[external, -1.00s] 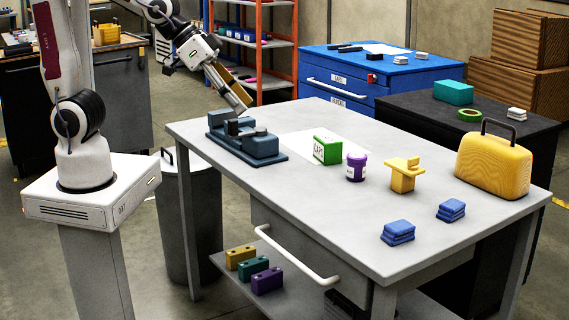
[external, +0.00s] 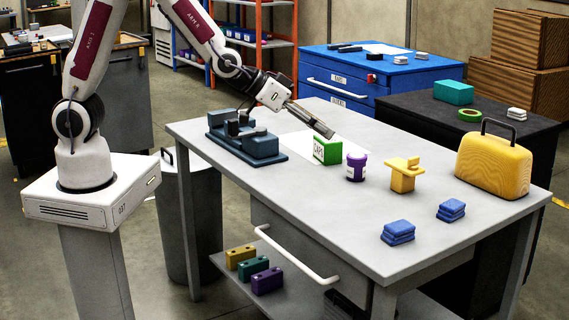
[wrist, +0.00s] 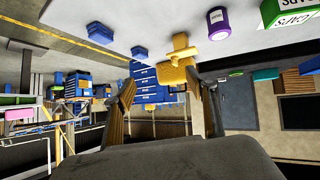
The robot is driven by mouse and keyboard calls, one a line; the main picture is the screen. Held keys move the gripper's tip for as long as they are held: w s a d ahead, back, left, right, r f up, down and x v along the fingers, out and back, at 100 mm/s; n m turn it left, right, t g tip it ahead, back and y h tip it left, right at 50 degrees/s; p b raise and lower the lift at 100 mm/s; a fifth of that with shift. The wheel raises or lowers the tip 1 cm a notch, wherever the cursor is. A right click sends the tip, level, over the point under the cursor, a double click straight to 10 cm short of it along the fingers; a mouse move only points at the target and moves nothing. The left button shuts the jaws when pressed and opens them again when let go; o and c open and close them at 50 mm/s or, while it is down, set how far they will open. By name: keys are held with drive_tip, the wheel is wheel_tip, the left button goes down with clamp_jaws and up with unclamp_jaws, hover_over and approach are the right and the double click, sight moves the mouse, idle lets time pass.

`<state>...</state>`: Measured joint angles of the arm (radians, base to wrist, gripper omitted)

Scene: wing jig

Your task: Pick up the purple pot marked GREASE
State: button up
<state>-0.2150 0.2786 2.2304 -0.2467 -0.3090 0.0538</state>
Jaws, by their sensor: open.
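The purple pot (external: 356,168) with a white label stands upright on the grey table, just right of the green and white box (external: 327,150). In the wrist view the pot (wrist: 217,22) shows near the top, right of centre, its label text not readable. My gripper (external: 331,134) is open and empty, above and behind the green box, to the upper left of the pot and apart from it. In the wrist view its two fingers (wrist: 165,90) are spread, with nothing between them.
A yellow block-shaped part (external: 404,174) stands right of the pot. Blue stacks (external: 398,231) lie near the front edge, and a yellow case (external: 492,165) stands at the right. A dark blue vise (external: 262,144) is at the left. The table in front of the pot is clear.

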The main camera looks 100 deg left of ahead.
drive_tip(key=w+a+f+n+y, duration=0.2)
drive_tip(key=w+a+f, duration=0.1)
drive_tip(key=a+f, duration=0.5)
drive_tip(key=y, duration=0.3)
approach(349, 164)
drive_tip(key=shift+n, duration=0.4)
drive_tip(key=x, duration=0.5)
drive_tip(key=shift+d+f, duration=0.2)
drive_tip(key=shift+f, duration=0.2)
drive_tip(key=shift+x, duration=1.25)
drive_tip(key=shift+w+a, duration=0.1)
drive_tip(key=shift+a, duration=0.05)
drive_tip(key=shift+r+x, duration=0.1)
drive_tip(key=shift+x, duration=1.15)
drive_tip(key=shift+r+x, duration=0.15)
drive_tip(key=shift+x, duration=1.05)
drive_tip(key=shift+a, duration=0.15)
drive_tip(key=shift+c, duration=0.4)
drive_tip(key=c, duration=1.2)
